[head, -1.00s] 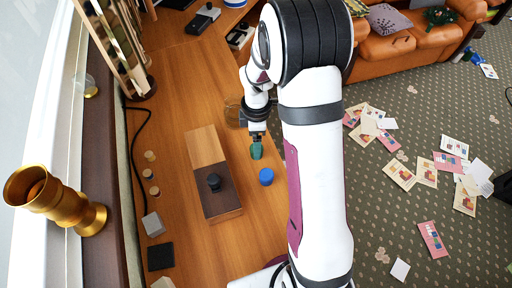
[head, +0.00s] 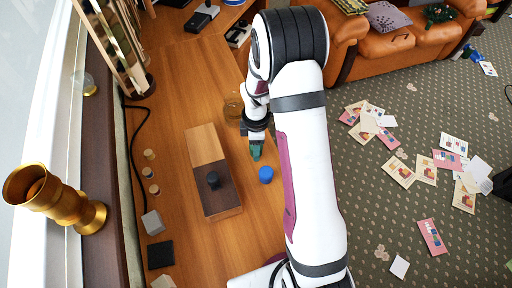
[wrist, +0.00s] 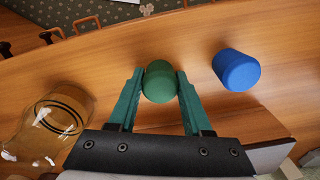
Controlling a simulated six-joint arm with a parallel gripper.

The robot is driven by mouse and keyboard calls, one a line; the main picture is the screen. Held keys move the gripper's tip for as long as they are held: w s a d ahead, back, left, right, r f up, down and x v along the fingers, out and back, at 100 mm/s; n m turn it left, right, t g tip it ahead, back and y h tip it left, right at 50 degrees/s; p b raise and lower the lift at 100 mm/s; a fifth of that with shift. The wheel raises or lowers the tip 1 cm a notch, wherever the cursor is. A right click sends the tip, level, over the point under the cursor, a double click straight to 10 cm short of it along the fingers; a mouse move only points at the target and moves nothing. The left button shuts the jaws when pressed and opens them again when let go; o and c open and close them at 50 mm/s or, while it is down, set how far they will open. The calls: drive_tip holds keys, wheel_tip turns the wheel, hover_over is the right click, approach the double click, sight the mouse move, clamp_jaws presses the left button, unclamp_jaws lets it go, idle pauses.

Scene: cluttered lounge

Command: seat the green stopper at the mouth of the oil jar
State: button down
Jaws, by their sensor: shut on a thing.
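My gripper (wrist: 159,88) is shut on the green stopper (wrist: 160,80), which sits between the teal fingertips in the wrist view. In the head view my gripper (head: 256,152) is low over the wooden table, right of a long box; the stopper cannot be made out from the fingers there. A clear glass jar with an amber tint, seemingly the oil jar (wrist: 42,132), stands at the left of the wrist view, apart from the stopper. In the head view the jar (head: 232,108) is behind my gripper, partly hidden by my arm.
A blue stopper-like piece (head: 266,174) stands close to the right of my gripper; it also shows in the wrist view (wrist: 237,70). A long two-tone box (head: 207,148) with a black knob lies to the left. Small blocks line the table's left side.

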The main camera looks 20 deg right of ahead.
drive_tip(key=shift+r, duration=0.1)
drive_tip(key=r, duration=0.4)
drive_tip(key=shift+s+d+r, duration=0.25)
drive_tip(key=shift+d+r, duration=0.05)
drive_tip(key=shift+d, duration=0.1)
drive_tip(key=s+d+r, duration=0.6)
drive_tip(key=d, duration=0.2)
drive_tip(key=w+a+r, duration=0.3)
drive_tip(key=w+a, duration=0.2)
drive_tip(key=w, duration=0.5)
drive_tip(key=w+a+r, duration=0.3)
drive_tip(key=w+a, duration=0.3)
drive_tip(key=w, duration=0.4)
drive_tip(key=shift+w+m, duration=0.3)
drive_tip(key=shift+f, duration=0.1)
drive_tip(key=shift+d+f, duration=0.1)
drive_tip(key=shift+f, duration=2.7)
